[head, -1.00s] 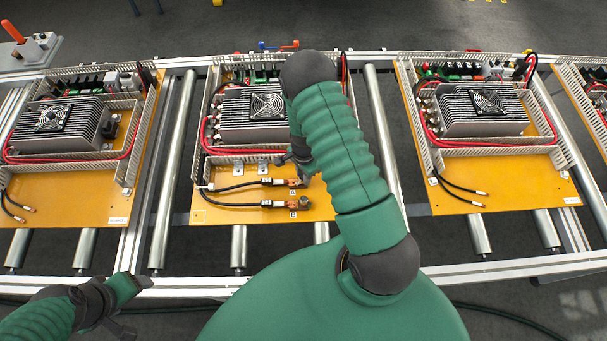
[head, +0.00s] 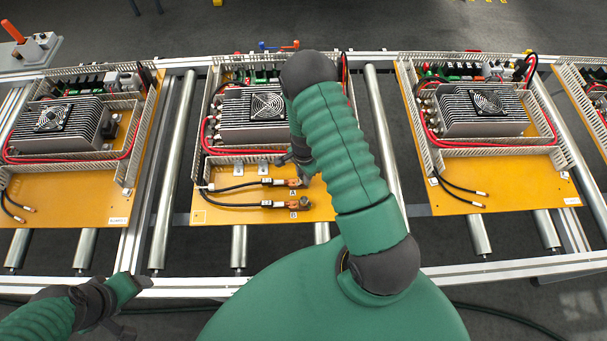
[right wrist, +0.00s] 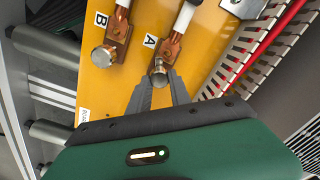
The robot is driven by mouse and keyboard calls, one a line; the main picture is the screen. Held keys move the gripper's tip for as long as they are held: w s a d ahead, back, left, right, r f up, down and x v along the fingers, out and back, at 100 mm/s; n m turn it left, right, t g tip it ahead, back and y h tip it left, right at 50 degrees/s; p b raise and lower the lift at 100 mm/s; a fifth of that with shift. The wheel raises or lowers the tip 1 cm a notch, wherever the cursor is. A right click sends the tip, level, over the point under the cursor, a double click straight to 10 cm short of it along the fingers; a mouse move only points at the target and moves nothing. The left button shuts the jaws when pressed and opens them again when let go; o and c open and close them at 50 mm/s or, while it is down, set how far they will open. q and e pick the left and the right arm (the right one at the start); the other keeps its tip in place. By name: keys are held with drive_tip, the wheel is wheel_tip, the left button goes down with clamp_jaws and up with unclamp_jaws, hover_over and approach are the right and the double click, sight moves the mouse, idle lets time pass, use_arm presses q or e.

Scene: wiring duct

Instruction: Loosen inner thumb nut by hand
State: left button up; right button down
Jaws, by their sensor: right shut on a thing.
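In the right wrist view, two copper lugs lie on the orange panel (right wrist: 205,50), labelled A and B. A round metal thumb nut (right wrist: 159,72) sits at the end of lug A (right wrist: 171,48). A second round thumb nut (right wrist: 103,55) sits at lug B (right wrist: 118,27). My right gripper (right wrist: 161,84) is shut on the nut at A, with a fingertip at each side of it. In the head view my right gripper (head: 298,178) is partly hidden by its arm beside the lugs. My left gripper (head: 132,292) is low at the left, away from the panel; its jaw opening is unclear.
A finned heat sink with a fan (head: 268,105) and slotted wiring duct (head: 228,157) stand behind the lugs. Black cables (head: 235,205) run to the lugs. Similar panels stand left and right on the roller conveyor (head: 172,170). The panel's front left is clear.

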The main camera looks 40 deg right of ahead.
drive_tip(key=shift+s+a+f, duration=0.1)
drive_tip(key=shift+s, duration=0.1)
drive_tip(key=shift+f+n, duration=0.1)
drive_tip(key=shift+n, duration=0.6)
drive_tip(key=n+b, duration=0.1)
drive_tip(key=n, duration=0.8)
drive_tip(key=shift+a+n, duration=0.1)
drive_tip(key=shift+n, duration=0.2)
drive_tip(key=c, duration=1.4)
unclamp_jaws()
drive_tip(key=shift+c, duration=0.2)
drive_tip(key=shift+o, duration=0.8)
drive_tip(key=shift+w, duration=0.15)
